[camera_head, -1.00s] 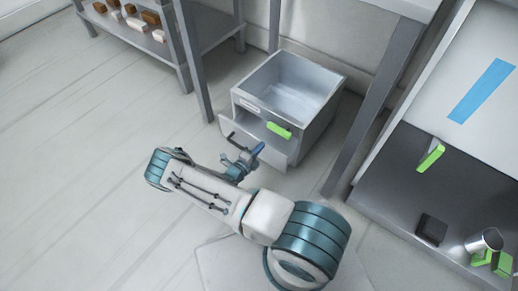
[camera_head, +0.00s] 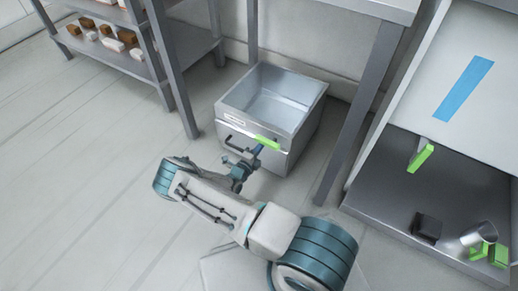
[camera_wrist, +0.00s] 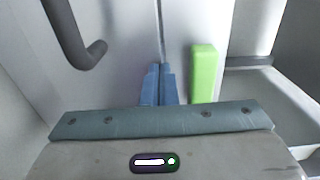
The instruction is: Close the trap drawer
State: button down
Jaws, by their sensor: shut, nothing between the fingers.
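The trap drawer's grey front (camera_head: 277,161) is on the open-topped metal box (camera_head: 318,100) standing on the floor under the table. It has a dark bar handle (camera_head: 232,146) and a white label; a green tab (camera_head: 267,143) shows at its upper front. My gripper (camera_head: 256,152) is at the front, its blue fingertips (camera_wrist: 158,84) together and empty. In the wrist view they point at the pale front, between the handle (camera_wrist: 78,40) and the green tab (camera_wrist: 203,73). They look close to or touching it; I cannot tell which. The front looks nearly flush with the box.
A shelf (camera_head: 120,55) with brown and white blocks stands at the upper left. A table leg (camera_head: 350,125) is right of the box. At right, a dark tray (camera_head: 385,195) holds a metal cup (camera_head: 478,237), a black block (camera_head: 427,227) and green pieces. The left floor is clear.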

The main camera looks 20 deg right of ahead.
jog(key=p+v, duration=0.2)
jog(key=v, duration=1.2)
jog(key=shift+p, duration=0.4)
jog(key=s+d+r+m+g+y+p, duration=0.2)
jog(key=r+m+g+p, duration=0.55)
jog(key=r+m, duration=1)
jog(key=s+d+r+m+g+y+p, duration=0.25)
jog(key=r+m+g+p, duration=0.5)
jog(key=r, duration=1.85)
jog(key=s+r+m+t+y+p, duration=0.2)
jog(key=s+r+m+p, duration=0.3)
jog(key=r, duration=0.7)
jog(key=s+a+r+m+t+y+p, duration=0.1)
jog(key=s+r+m+y+p, duration=0.3)
jog(key=r, duration=0.8)
jog(key=s+r+m+t+y+p, duration=0.3)
jog(key=s+r+m+p, duration=0.5)
jog(key=r, duration=0.4)
jog(key=shift+a+r+m+p, duration=0.25)
jog(key=shift+m+p, duration=0.35)
jog(key=shift+m, duration=0.6)
